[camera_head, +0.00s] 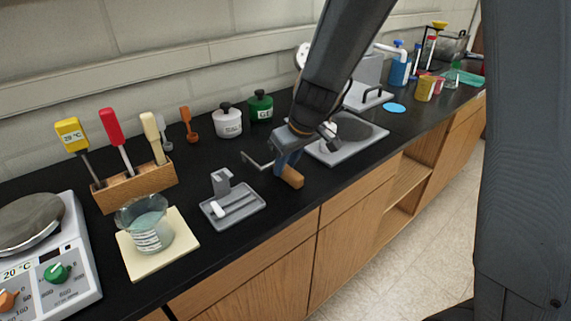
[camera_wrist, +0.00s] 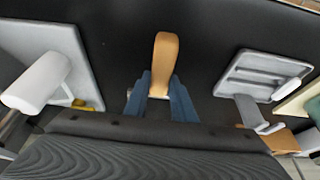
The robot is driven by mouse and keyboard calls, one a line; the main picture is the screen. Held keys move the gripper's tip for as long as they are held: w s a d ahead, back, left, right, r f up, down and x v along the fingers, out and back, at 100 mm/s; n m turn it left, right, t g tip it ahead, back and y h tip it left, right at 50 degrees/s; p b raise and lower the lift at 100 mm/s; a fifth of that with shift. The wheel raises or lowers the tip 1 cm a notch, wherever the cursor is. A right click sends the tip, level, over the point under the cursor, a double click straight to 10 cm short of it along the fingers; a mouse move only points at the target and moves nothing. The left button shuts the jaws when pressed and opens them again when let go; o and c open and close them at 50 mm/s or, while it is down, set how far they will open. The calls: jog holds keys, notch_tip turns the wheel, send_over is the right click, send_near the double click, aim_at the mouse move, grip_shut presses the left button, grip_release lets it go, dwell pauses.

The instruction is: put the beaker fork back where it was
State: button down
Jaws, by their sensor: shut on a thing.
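My gripper (camera_head: 284,161) is shut on the beaker fork, whose wooden handle (camera_head: 292,178) sticks out below the fingers toward the counter's front edge. Its bent metal prongs (camera_head: 258,161) point left in the head view. In the wrist view the handle (camera_wrist: 165,55) runs up from between the blue fingers (camera_wrist: 161,92); the prongs are mostly hidden there. The fork is low over the black counter; I cannot tell whether it touches. A grey tray (camera_head: 259,212) with an upright bracket lies left of my gripper, and right in the wrist view (camera_wrist: 235,80).
A glass beaker (camera_head: 146,227) with liquid stands on a cream mat (camera_head: 186,247). A wooden block (camera_head: 137,186) holds several tools behind it. A hot plate (camera_head: 82,238) is far left. A grey flat-based device (camera_head: 345,152) stands just right of my gripper. Bare counter lies around the fork.

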jog(key=c, duration=1.4)
grip_release()
